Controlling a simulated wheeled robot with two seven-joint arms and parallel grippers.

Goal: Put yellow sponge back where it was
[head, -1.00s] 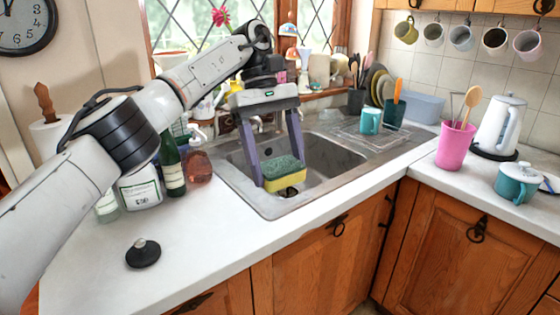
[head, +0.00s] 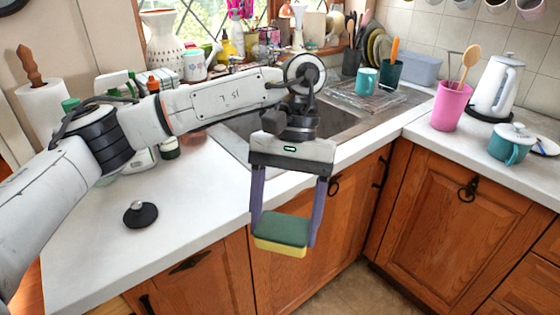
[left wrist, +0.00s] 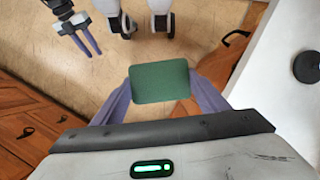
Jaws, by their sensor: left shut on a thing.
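The yellow sponge (head: 280,247) has a green scouring top and hangs between the purple fingers of my left gripper (head: 284,228). The gripper is shut on it, one finger at each end. The sponge is level, in the air in front of the cabinet doors, beyond the counter's front edge. In the left wrist view its green top (left wrist: 160,83) shows between the fingers, with floor behind it. The sink (head: 345,118) is behind my gripper and partly hidden by it. My right gripper (left wrist: 88,42) shows small at the upper left of the left wrist view; its opening is unclear.
A black round stopper with a knob (head: 140,214) lies on the white counter (head: 190,205). Bottles stand behind my left arm. A teal cup (head: 366,80) is beside the sink. A pink tumbler (head: 450,106), kettle (head: 497,88) and teal pot (head: 511,145) stand right.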

